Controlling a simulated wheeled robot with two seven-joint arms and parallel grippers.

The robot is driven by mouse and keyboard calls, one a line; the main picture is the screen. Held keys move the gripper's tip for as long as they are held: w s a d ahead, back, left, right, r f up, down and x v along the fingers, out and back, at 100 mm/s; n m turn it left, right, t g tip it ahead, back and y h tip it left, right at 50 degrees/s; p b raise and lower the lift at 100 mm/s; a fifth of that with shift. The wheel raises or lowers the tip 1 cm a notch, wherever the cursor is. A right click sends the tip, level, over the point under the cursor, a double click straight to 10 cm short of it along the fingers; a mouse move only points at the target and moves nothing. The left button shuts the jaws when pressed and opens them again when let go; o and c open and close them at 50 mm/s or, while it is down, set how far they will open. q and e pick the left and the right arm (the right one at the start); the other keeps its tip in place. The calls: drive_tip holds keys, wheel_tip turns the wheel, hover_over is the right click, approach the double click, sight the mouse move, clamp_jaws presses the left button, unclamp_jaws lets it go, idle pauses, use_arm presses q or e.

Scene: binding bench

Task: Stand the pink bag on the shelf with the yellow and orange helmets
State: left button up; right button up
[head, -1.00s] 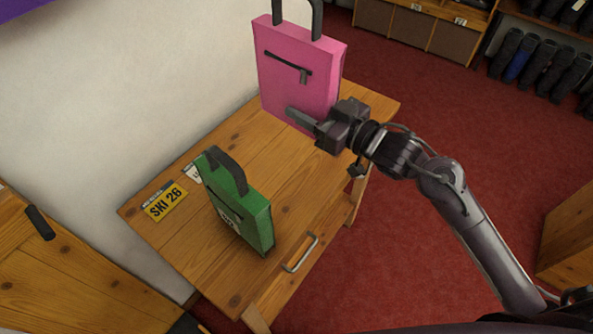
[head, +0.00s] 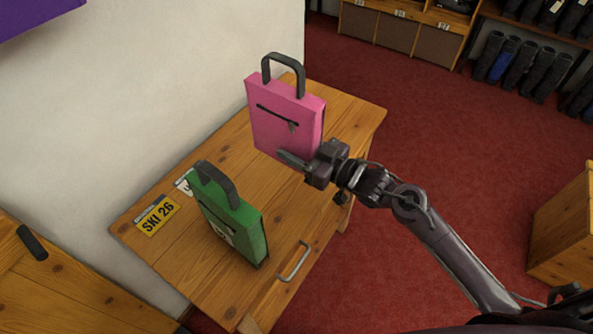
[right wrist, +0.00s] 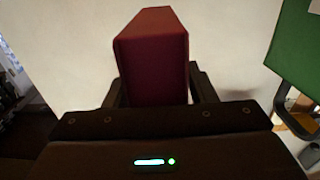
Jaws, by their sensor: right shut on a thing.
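The pink bag (head: 275,128) is upright at the far end of the wooden table (head: 325,196) in the head view, its dark handle up. My right gripper (head: 298,160) is shut on its lower part, from the right side. I cannot tell whether its base touches the table or hangs just above it. In the right wrist view the bag (right wrist: 152,62) shows dark red between the fingers (right wrist: 155,90). My left gripper is out of view. The yellow and orange helmets are not in view.
A green bag (head: 242,230) stands on the near part of the table, beside a yellow "SKI 26" card (head: 158,216) and a partly hidden white card (head: 184,183). A wall closes off the left. Wooden cubbies (head: 405,30) and boot racks (head: 520,62) stand beyond the red floor.

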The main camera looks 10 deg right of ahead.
wheel_tip(320, 180, down, 9)
drive_tip(key=shift+w+p, duration=0.1)
drive_tip(key=shift+p, duration=0.4)
drive_tip(key=shift+f, duration=0.3)
drive_tip(key=o, duration=1.4)
